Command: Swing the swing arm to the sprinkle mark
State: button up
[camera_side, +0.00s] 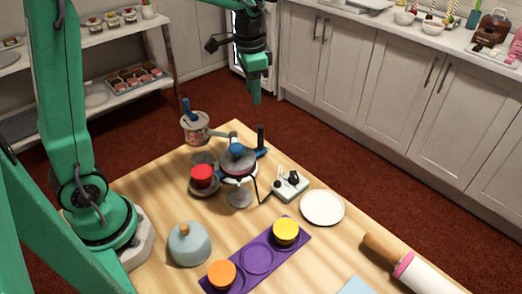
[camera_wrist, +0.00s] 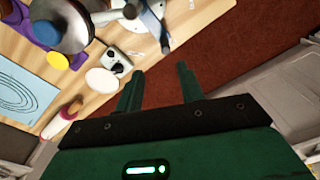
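The cake turntable (camera_side: 238,165) stands at the back of the wooden table, with a blue knob on top. A blue bar with an upright black post (camera_side: 261,138) reaches out from its right side; this looks like the swing arm. In the wrist view, a grey-and-blue bar (camera_wrist: 155,27) lies near the table edge, beyond my fingertips. I cannot make out the sprinkle mark. My gripper (camera_side: 255,92) hangs above and behind the turntable, clear of everything. In the wrist view, my gripper (camera_wrist: 157,80) has its fingers apart with nothing between them.
A pot with a blue handle (camera_side: 195,130) is left of the turntable, near a red cylinder (camera_side: 202,174). A white device (camera_side: 291,186) and a white plate (camera_side: 322,208) are right. A purple tray (camera_side: 259,258), a grey dome (camera_side: 189,245) and a rolling pin (camera_side: 410,270) are in front.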

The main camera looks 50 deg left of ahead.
aim_at(260, 126)
jog(key=shift+w+a+f+m+g, duration=0.1)
jog(key=shift+w+f+m+g, duration=0.2)
jog(key=shift+w+f, duration=0.95)
jog(key=shift+f, duration=0.1)
jog(key=shift+f, duration=4.75)
jog(key=shift+r, duration=0.15)
jog(key=c, duration=0.8)
jog(key=shift+s+d, duration=0.15)
jog(key=shift+d, duration=0.6)
jog(key=shift+s+d, duration=0.1)
jog(key=shift+d, duration=0.6)
